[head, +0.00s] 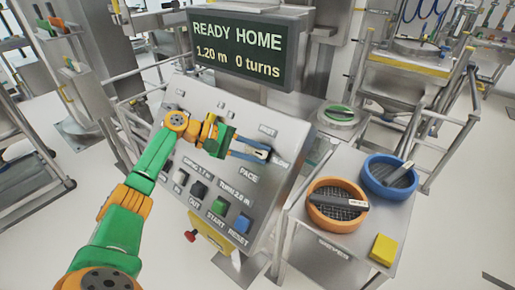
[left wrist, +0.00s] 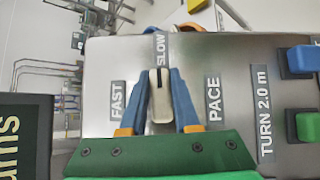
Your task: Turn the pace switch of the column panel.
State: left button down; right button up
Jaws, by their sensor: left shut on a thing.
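The pace switch (left wrist: 159,105) is a cream knob with a dark line, on the sloping grey column panel (head: 262,205). In the left wrist view it stands between the labels FAST and PACE, and its dark-lined end points toward SLOW. My left gripper (head: 266,155) has blue fingers and is shut on the knob; in the left wrist view the fingers (left wrist: 164,78) lie along both its sides. In the head view the fingers hide most of the knob. My right gripper is not in view.
A screen (head: 238,47) above the panel reads READY HOME, 1.20 m, 0 turns. Black, green and blue buttons (head: 219,206) line the panel's lower part. To the right, a side table holds an orange sieve (head: 317,212), a blue sieve (head: 372,182) and a yellow block (head: 383,250).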

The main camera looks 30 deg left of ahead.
pick_arm(q)
jog(key=shift+f+m+g, duration=0.1)
jog(key=shift+m+g, duration=0.2)
jog(key=shift+m, duration=0.1)
jog(key=c, duration=0.6)
grip_release()
jog(key=shift+c, duration=0.2)
jog(key=shift+s+a, duration=0.1)
jog(key=b+v, duration=0.2)
jog(key=v, duration=0.5)
